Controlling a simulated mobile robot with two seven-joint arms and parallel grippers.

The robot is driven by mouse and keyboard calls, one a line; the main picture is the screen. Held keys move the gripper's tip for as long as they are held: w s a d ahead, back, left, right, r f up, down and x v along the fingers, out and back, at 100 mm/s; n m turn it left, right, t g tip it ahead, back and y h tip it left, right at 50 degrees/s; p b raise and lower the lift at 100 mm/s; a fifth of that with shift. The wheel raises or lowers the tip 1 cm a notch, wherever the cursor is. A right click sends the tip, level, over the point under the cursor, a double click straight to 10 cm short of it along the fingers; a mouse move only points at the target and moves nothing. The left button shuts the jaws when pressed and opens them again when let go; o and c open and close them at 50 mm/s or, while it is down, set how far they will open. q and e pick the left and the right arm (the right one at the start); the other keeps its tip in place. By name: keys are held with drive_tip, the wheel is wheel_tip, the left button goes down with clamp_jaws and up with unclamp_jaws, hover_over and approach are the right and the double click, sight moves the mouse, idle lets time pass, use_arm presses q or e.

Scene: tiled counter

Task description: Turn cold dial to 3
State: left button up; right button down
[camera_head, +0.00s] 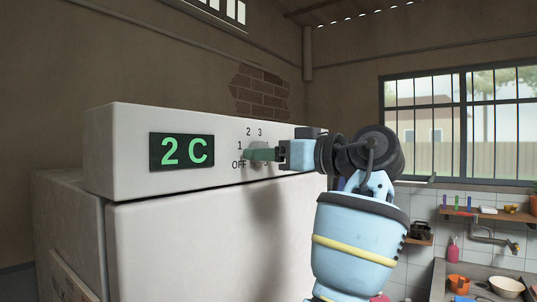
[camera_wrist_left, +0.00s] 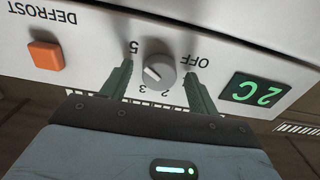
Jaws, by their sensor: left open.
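The cold dial (camera_wrist_left: 159,70) is a round grey knob on the white front panel, with OFF and numbers printed around it. In the upside-down left wrist view, a light mark on its face seems to point down and left; I cannot tell exactly which number it meets. My left gripper (camera_wrist_left: 158,74) is open, with one green finger on each side of the dial. A gap shows beside the dial in this view; contact is unclear. In the head view my left gripper (camera_head: 263,154) is at the dial and largely hides it. My right gripper is not in view.
A green display (camera_head: 181,150) reads 2 C, left of the dial in the head view. An orange button (camera_wrist_left: 46,56) by the word DEFROST sits on the same panel. The white appliance (camera_head: 165,235) fills the left. A counter with a sink (camera_head: 480,285) is at right.

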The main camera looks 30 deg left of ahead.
use_arm(q)
drive_tip(key=c, duration=1)
drive_tip(key=shift+o, duration=0.2)
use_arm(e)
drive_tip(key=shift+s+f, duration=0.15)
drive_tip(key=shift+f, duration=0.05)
use_arm(q)
drive_tip(key=n+b, duration=0.4)
drive_tip(key=n, duration=1.4)
drive_tip(key=shift+w+r+n, duration=0.1)
drive_tip(key=shift+w+n, duration=0.05)
drive_tip(key=shift+n, duration=0.15)
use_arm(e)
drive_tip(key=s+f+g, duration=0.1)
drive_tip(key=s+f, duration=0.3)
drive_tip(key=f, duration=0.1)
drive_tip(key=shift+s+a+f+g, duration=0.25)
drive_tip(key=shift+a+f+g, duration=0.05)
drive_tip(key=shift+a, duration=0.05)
use_arm(q)
drive_tip(key=shift+n, duration=0.3)
